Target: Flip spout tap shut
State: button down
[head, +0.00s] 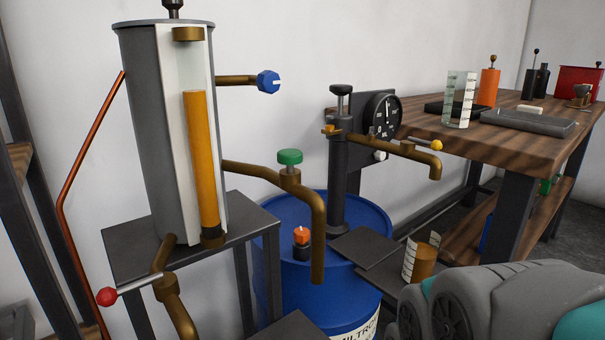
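The pump (338,185) on the blue drum has a brass spout (397,151) bending down at its right end. A lever with a yellow ball (436,145) lies along the spout, pointing right. The tank's middle brass outlet (318,230) carries a green knob (290,157). The tank's lower brass tap (168,285) has a lever with a red ball (107,297) pointing left. I cannot tell from the picture which tap is the spout tap, or whether any is open. No stream of liquid shows. Grey and teal links of my arm fill the lower right; my gripper is not seen.
A grey tank (150,130) with an amber sight tube stands on a dark stand (240,215). A glass (422,258) with amber liquid stands below the pump spout. A wooden bench (480,145) holds a measuring cylinder and bottles. A dial (383,115) is behind the pump.

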aim_at(436, 146)
jog(key=u, duration=1.65)
jog(key=k+l, duration=0.15)
jog(key=k, duration=0.5)
jog(key=k+l, duration=0.2)
jog(key=k, duration=0.4)
